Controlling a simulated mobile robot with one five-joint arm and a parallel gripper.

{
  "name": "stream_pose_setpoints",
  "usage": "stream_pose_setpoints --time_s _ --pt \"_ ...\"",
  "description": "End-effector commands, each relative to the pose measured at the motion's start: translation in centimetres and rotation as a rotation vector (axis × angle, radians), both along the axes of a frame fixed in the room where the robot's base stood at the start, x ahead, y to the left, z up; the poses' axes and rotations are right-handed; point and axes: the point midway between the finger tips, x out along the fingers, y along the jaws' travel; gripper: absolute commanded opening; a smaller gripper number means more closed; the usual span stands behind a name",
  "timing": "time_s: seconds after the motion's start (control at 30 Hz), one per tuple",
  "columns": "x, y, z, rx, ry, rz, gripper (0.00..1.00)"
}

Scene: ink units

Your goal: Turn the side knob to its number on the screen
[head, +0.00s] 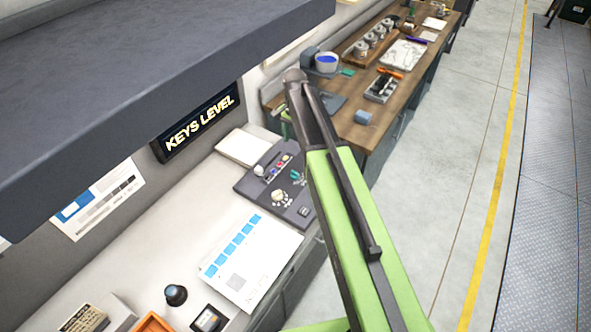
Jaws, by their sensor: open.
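A dark screen (198,121) on the wall reads "KEYS LEVEL" in pale letters; I see no number on it. A dark grey control panel (248,187) lies on the counter below and right of it. It carries a cream dial (279,198), a teal knob (295,175) and several small coloured buttons. I cannot tell which control is the side knob, and its markings are too small to read. My green and dark arm rises in front of the panel's right edge. My gripper is not seen.
A printed sheet with blue squares (250,255) lies on the pale counter. Nearby are a dark round knob-like thing (176,294) and an orange tray (152,322). A dark overhead shelf (130,70) juts out above. A wooden bench (408,92) with cans stands behind; the floor (450,180) at right is clear.

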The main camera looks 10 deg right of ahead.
Motion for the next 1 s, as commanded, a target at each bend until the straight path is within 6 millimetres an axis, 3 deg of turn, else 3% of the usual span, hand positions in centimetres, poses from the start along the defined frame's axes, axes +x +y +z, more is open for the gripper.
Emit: stream_pose_setpoints --time_s 0.73,0.87,1.0 --pt "0.0 0.1 -14.9 0.000 0.000 0.004 0.54" --pt "0.0 0.1 -16.7 0.000 0.000 0.004 0.54" --pt "0.0 0.2 -17.1 0.000 0.000 0.004 0.54"
